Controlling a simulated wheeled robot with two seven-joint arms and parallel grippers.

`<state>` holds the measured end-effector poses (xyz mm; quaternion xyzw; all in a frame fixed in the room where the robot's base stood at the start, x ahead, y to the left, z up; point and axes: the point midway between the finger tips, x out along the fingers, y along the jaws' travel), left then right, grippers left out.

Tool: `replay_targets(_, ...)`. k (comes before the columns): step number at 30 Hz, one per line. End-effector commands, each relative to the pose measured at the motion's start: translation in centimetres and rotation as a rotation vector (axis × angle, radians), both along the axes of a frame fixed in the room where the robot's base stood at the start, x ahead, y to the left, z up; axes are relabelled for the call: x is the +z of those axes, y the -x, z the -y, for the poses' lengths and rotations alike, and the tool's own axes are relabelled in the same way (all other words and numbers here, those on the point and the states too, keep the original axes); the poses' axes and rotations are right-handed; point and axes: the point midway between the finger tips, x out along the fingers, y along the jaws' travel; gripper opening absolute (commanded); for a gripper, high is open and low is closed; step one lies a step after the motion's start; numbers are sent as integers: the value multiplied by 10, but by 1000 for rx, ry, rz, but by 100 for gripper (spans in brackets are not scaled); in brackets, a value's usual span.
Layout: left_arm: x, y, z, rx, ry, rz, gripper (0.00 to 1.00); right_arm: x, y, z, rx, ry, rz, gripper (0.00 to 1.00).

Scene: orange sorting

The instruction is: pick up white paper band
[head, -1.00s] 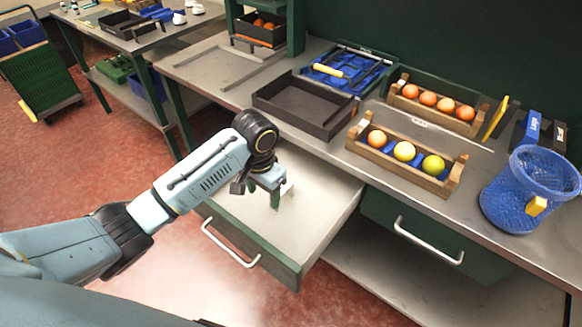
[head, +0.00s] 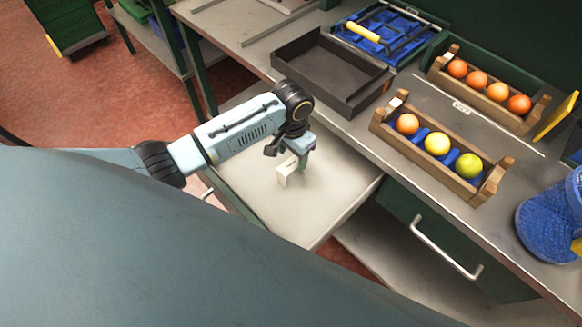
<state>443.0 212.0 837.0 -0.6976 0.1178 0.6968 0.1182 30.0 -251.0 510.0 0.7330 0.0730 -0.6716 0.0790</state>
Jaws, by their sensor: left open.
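The white paper band (head: 284,173) looks like a small pale upright piece in the open drawer (head: 336,193), below the worktop. My left gripper (head: 297,164) reaches down into the drawer, and its fingers are right at the band. The other finger is hard to make out, and I cannot tell whether the fingers touch the band. The left gripper is open. My right gripper is not in view.
A black tray (head: 318,80) sits on the worktop above the drawer. A wooden crate (head: 425,165) holds an orange and two yellowish fruits; another crate (head: 515,122) holds several oranges. A blue mesh basket (head: 545,232) stands at the right. The drawer's front part is clear.

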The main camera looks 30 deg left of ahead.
Motion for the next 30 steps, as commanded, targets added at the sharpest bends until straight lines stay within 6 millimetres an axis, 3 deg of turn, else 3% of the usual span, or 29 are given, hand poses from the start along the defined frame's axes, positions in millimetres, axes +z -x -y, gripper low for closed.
replay_targets(3, -18, 5, 4, -1, 1, -4, 58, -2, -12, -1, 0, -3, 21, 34)
replay_targets(9, -45, 7, 5, 0, -1, -2, 58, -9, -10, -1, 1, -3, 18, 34)
replay_targets(18, -49, 7, 5, -1, 0, -1, 58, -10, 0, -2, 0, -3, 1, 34)
replay_targets(30, -49, 7, 5, 0, 0, -1, 11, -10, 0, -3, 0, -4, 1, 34)
